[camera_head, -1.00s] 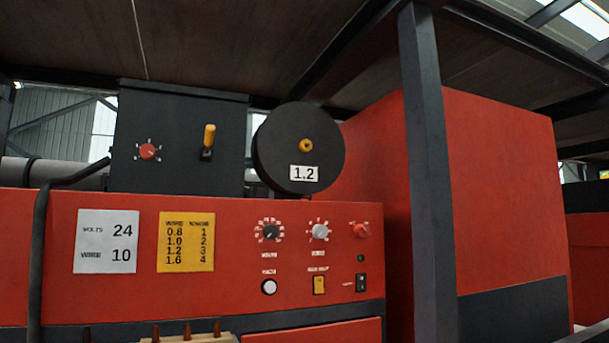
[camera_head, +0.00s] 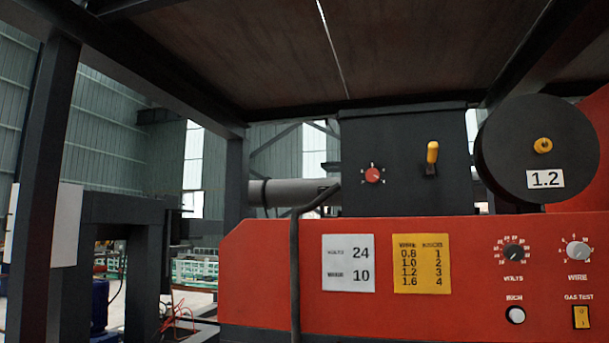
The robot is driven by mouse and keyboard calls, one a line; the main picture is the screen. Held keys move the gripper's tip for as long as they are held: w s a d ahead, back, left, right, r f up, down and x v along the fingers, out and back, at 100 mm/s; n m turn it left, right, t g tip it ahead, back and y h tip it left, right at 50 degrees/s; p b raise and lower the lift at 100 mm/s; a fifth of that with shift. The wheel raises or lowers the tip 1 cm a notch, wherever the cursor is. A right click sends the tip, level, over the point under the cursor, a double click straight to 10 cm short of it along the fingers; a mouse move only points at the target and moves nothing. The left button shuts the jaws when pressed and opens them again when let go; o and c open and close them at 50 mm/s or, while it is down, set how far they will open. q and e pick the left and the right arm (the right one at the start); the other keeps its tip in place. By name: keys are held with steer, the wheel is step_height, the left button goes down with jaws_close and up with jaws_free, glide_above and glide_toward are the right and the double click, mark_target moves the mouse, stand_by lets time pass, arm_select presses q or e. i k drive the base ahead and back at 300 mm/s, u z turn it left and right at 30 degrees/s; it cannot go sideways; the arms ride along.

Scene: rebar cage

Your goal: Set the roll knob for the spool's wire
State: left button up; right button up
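A small red knob (camera_head: 372,175) with white marks around it sits on the front of a dark box (camera_head: 400,202); its pointer is too small to read. A yellow-handled lever (camera_head: 432,153) stands upright to its right. A black wire spool (camera_head: 500,135) right of the box has a white label (camera_head: 545,179) reading 1.2. A yellow chart (camera_head: 422,285) on the red panel below pairs 0.8 with 1, 1.0 with 2, 1.2 with 3 and 1.6 with 4. Neither of my grippers is in view.
The red panel (camera_head: 270,260) carries a white card (camera_head: 348,284) with 24 and 10, a black VOLTS knob (camera_head: 514,252), a grey WIRE knob (camera_head: 578,249), a white button (camera_head: 516,315) and a yellow switch (camera_head: 581,316). A dark post (camera_head: 40,180) stands at left.

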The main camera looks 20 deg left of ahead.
mark_target(372, 175)
steer(key=u, duration=0.45)
steer(key=i, duration=0.9)
steer(key=z, duration=0.1)
